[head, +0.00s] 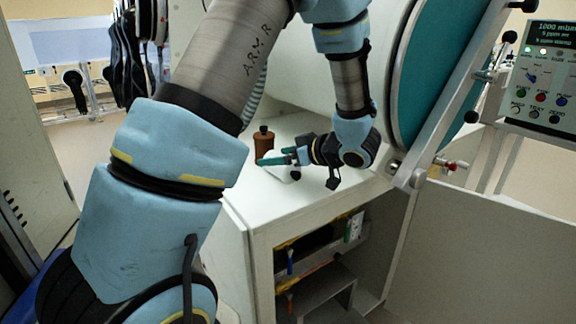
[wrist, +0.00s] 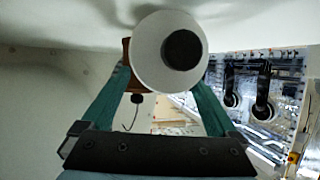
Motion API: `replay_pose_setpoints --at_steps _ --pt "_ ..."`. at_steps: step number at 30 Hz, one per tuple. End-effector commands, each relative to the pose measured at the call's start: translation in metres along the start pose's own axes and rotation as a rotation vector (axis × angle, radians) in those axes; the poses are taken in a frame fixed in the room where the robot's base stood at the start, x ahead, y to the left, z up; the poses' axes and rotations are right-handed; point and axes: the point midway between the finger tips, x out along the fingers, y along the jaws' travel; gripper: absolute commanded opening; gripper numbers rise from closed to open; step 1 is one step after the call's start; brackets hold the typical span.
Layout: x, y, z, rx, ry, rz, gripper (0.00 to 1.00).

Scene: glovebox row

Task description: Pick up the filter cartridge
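The filter cartridge, a white cylinder with a black round centre on its end, lies on the white bench top; I take the white thing by my fingers in the head view (head: 281,172) to be it. In the wrist view its round end (wrist: 147,62) faces the camera, at the far end of my fingers. My gripper (head: 276,157) has teal fingers, set wide apart in the wrist view (wrist: 163,88), with the tips near either side of the cartridge. It looks open. Whether a finger touches the cartridge is hard to tell. Part of the cartridge is hidden behind my fingers in the head view.
A brown bottle with a black cap (head: 263,141) stands just behind the cartridge. The bench top (head: 300,212) is clear in front, with open shelves (head: 325,262) below.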

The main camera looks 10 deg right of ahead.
Motion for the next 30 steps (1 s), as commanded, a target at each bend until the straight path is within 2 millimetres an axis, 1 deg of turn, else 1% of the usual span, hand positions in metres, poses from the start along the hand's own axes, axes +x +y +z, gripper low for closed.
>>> replay_pose_setpoints --at_steps 1,2,21,22,28,30 --pt "-0.0002 0.0 0.0001 0.0 0.0 0.0 0.86" --pt "-0.0002 0.0 0.0001 0.0 0.0 0.0 0.83" --pt "-0.0005 0.0001 -0.0002 0.0 0.0 0.0 0.11" --pt "-0.0005 0.0001 -0.0004 0.0 0.001 0.0 0.09" --pt "-0.0008 0.0002 -0.0011 -0.001 0.001 0.0 0.09" --pt "-0.0021 0.0004 -0.0045 -0.002 0.001 0.001 0.09"
